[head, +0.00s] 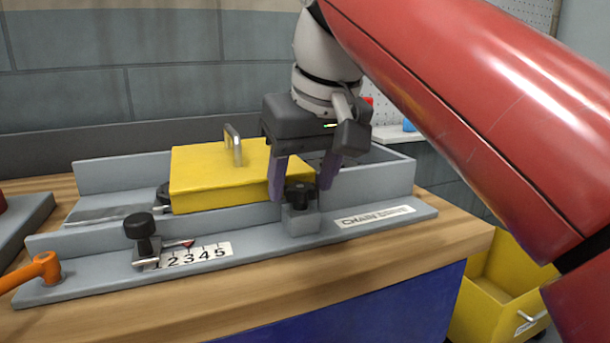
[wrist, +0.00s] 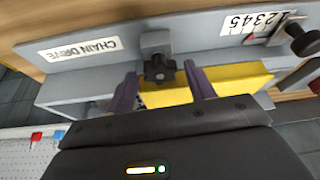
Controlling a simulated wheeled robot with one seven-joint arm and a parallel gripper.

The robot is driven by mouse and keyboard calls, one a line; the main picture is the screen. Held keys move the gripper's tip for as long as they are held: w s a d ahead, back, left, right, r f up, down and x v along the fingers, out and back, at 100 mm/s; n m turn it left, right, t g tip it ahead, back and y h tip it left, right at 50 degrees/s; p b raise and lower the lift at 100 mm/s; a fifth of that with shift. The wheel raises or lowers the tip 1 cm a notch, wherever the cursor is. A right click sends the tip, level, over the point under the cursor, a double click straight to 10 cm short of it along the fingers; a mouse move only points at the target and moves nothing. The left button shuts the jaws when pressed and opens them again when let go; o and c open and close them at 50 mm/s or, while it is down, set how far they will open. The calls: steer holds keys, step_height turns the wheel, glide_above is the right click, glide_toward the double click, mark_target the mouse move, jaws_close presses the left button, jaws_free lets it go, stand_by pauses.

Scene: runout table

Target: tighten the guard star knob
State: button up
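The guard star knob (head: 299,193) is a small black knob on a grey block at the front of the chain drive housing. It also shows in the wrist view (wrist: 159,69), between and just beyond my fingertips. My gripper (head: 305,188) is open, with one purple finger on each side of the knob and a gap to it on both sides. In the wrist view the two fingers (wrist: 163,84) are wide apart and hold nothing. The yellow guard (head: 215,178) with its metal handle lies over the housing, left of the knob.
A second black knob (head: 139,226) with a red pointer stands by the 1 to 5 scale (head: 205,254). An orange handle (head: 32,272) lies at the front left. The grey housing wall (head: 370,183) rises behind the gripper. A yellow bin (head: 495,290) stands below at the right.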

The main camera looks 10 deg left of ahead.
steer(key=c, duration=0.8)
steer(key=shift+o, duration=0.2)
steer(key=m+p, duration=0.1)
steer(key=m+h+p, duration=0.1)
steer(key=m, duration=0.1)
steer(key=shift+a+r, duration=0.1)
steer(key=shift+r, duration=0.1)
steer(key=shift+a+f+m+t+h+p, duration=0.15)
steer(key=shift+m+t+h+p, duration=0.2)
steer(key=shift+m, duration=0.55)
steer(key=o, duration=1)
steer(key=shift+c, duration=0.2)
steer(key=shift+s, duration=0.1)
steer(key=v, duration=0.7)
steer(key=shift+s+r, duration=0.15)
steer(key=shift+r, duration=0.2)
steer(key=shift+s, duration=0.1)
